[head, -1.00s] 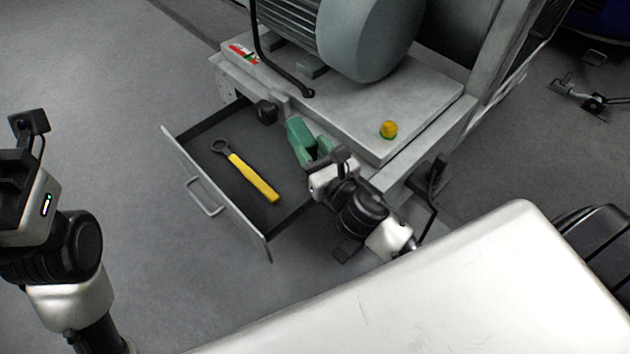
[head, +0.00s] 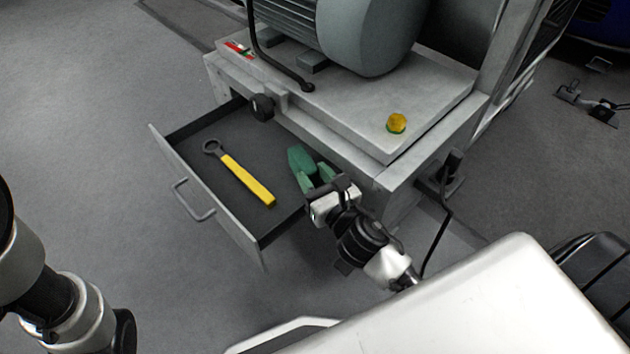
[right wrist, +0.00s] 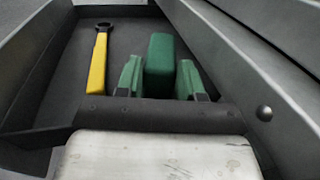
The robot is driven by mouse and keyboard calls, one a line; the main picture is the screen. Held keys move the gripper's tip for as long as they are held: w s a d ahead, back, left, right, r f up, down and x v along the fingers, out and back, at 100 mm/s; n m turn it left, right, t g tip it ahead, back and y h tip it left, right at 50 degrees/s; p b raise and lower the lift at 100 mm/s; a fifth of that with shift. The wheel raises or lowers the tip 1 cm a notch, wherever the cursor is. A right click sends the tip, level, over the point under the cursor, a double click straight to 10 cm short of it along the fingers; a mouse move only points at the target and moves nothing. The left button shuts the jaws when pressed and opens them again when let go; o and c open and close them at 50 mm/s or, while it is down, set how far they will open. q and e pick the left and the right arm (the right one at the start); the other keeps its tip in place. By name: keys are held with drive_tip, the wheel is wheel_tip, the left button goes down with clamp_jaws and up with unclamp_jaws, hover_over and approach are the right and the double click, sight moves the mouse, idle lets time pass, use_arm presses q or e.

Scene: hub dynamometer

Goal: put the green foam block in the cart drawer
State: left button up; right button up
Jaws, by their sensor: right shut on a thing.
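The green foam block (head: 301,158) is between the green fingers of my right gripper (head: 314,174), which is shut on it. In the right wrist view the block (right wrist: 160,65) stands out ahead between the two fingers (right wrist: 159,82). The cart drawer (head: 205,204) is pulled open. The block shows against the drawer's right end, close to the cart body. I cannot tell whether it touches the drawer floor. Part of my left arm shows at the left edge of the head view, but its gripper is out of the picture.
A yellow-handled wrench (head: 240,176) lies in the drawer, left of the block; its handle also shows in the right wrist view (right wrist: 98,65). The cart top (head: 350,108) overhangs the drawer's back. It carries a grey motor (head: 375,35) and a yellow button (head: 396,123). A black knob (head: 262,106) juts near the drawer.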

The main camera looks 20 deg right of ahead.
drive_tip(key=shift+f+b, duration=0.35)
drive_tip(key=shift+f, duration=0.2)
drive_tip(key=o, duration=1)
